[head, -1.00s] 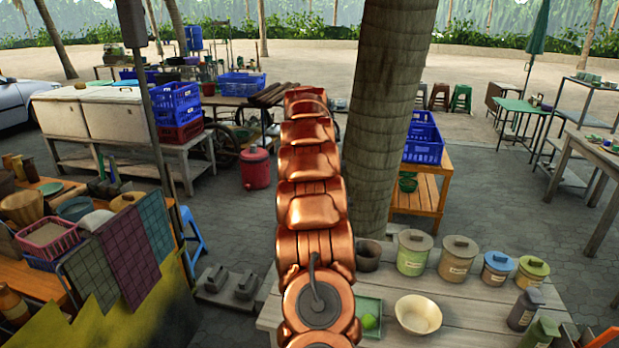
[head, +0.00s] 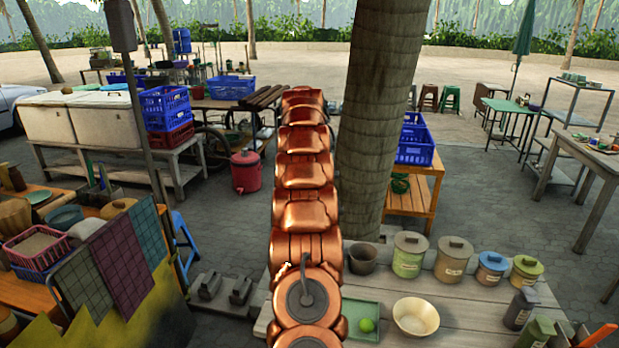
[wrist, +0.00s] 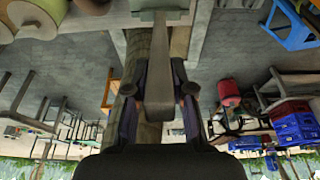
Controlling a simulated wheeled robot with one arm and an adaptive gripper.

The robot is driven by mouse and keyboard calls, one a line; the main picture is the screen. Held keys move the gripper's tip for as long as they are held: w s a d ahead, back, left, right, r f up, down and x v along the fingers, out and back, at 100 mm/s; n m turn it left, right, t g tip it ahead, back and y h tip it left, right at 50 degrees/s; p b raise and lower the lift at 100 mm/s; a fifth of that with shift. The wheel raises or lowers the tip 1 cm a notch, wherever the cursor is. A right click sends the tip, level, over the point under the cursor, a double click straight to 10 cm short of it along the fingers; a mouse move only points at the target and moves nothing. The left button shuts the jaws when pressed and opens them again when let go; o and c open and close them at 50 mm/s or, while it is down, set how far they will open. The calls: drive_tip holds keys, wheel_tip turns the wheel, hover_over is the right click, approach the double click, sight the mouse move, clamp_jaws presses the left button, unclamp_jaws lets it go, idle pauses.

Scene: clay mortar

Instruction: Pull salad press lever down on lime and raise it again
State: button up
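A green lime (head: 367,325) lies on a shallow green tray (head: 361,309) on the wooden table in the head view. My copper arm covers the middle of that view and hides my gripper and the salad press. In the wrist view, which is upside down, my gripper (wrist: 160,90) has a dark finger on each side of a grey-brown lever bar (wrist: 166,70). The bar runs from the top edge down between the fingers. Whether the fingers press on it is not clear.
A cream bowl (head: 415,317), a dark pot (head: 362,259) and several lidded canisters (head: 453,259) stand on the table (head: 460,322). A tree trunk (head: 384,110) rises behind it. A stall with hanging cloths (head: 118,259) stands at left.

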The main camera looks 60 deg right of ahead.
drive_tip(key=o, duration=0.5)
drive_tip(key=shift+d, duration=0.2)
drive_tip(key=v, duration=0.6)
drive_tip(key=shift+r, duration=0.35)
drive_tip(key=shift+s+a+r, duration=0.1)
drive_tip(key=shift+a+r, duration=0.15)
drive_tip(key=shift+r, duration=0.15)
